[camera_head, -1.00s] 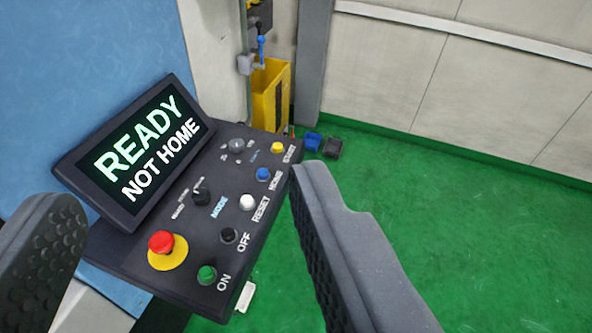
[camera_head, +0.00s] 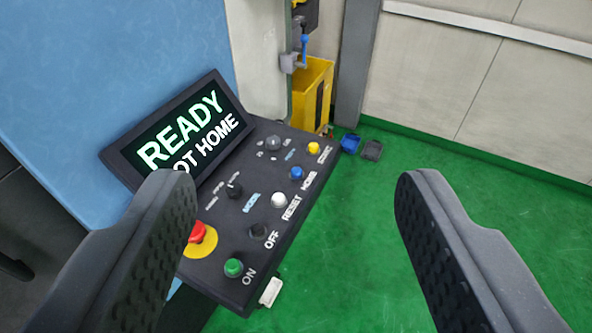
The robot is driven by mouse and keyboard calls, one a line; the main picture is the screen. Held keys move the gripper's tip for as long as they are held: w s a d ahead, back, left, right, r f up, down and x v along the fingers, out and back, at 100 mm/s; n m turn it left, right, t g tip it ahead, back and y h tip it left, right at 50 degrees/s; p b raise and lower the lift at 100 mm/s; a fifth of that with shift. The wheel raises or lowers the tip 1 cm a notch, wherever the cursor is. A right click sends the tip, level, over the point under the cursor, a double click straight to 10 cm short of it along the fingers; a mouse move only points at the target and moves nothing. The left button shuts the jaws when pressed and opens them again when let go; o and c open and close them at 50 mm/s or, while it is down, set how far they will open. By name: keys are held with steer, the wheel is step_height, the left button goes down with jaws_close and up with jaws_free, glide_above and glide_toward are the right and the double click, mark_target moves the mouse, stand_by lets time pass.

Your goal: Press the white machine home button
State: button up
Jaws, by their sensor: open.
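A dark control panel (camera_head: 215,222) tilts up in the middle left of the view. Its white button (camera_head: 279,200) stands beside the label RESET. A blue button (camera_head: 296,173) beside it, farther up the row, carries the label HOME. A display (camera_head: 190,135) on the panel reads READY and, partly covered, "OT HOME". My gripper (camera_head: 295,188) is open and empty, with one finger to each side of the button row. The left finger hides the display's lower corner and part of the red stop button (camera_head: 196,233). Both buttons show in the gap between the fingers.
The row also has a green ON button (camera_head: 233,267), a black OFF button (camera_head: 258,231) and a yellow START button (camera_head: 313,148). A yellow bin (camera_head: 312,92) stands behind the panel. Green floor (camera_head: 345,265) lies open to the right.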

jaws_close()
stand_by(1.6)
